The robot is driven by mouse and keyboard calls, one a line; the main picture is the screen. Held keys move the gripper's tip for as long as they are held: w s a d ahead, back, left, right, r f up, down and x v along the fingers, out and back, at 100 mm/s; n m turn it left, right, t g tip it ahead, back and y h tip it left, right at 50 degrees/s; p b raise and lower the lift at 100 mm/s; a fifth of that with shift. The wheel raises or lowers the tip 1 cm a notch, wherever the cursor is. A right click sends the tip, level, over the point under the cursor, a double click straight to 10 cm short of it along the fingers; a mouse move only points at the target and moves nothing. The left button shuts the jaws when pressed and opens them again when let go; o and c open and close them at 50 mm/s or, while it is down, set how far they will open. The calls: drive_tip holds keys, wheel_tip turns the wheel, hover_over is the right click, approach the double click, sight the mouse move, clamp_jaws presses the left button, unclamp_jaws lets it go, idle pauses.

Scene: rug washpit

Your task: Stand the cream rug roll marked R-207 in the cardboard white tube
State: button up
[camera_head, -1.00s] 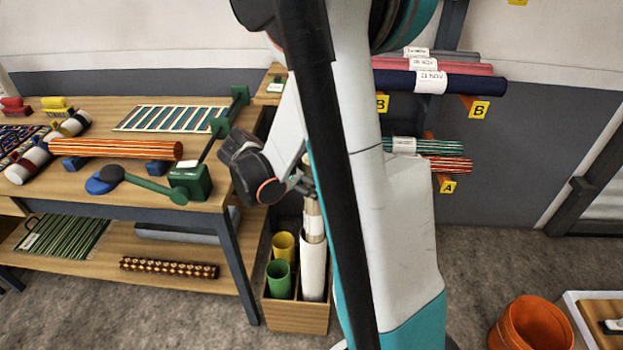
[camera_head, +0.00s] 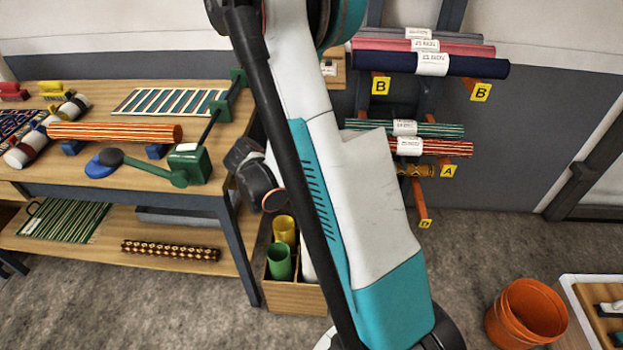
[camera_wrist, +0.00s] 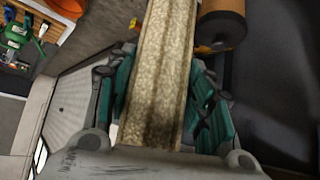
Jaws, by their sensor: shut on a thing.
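My gripper (camera_wrist: 162,98) is shut on the cream rug roll (camera_wrist: 163,60) in the wrist view, with teal finger pads on both sides of it. The roll runs from the palm up past the top edge of that view. No R-207 mark can be read. In the head view my own arm hides the gripper and the roll. Only a sliver of the white tube (camera_head: 307,267) shows there, beside my arm, in a wooden box (camera_head: 295,299). I cannot tell whether the roll is in the tube or apart from it.
A yellow tube (camera_head: 284,231) and a green tube (camera_head: 279,263) stand in the same box. A workbench (camera_head: 213,188) is close on the left. A rack behind my arm holds several rolls, including a navy one (camera_head: 478,67). An orange bucket (camera_head: 527,312) stands at the lower right.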

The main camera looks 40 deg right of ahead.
drive_tip(key=shift+f, duration=2.45)
drive_tip(key=o, duration=1.5)
drive_tip(key=v, duration=1.2)
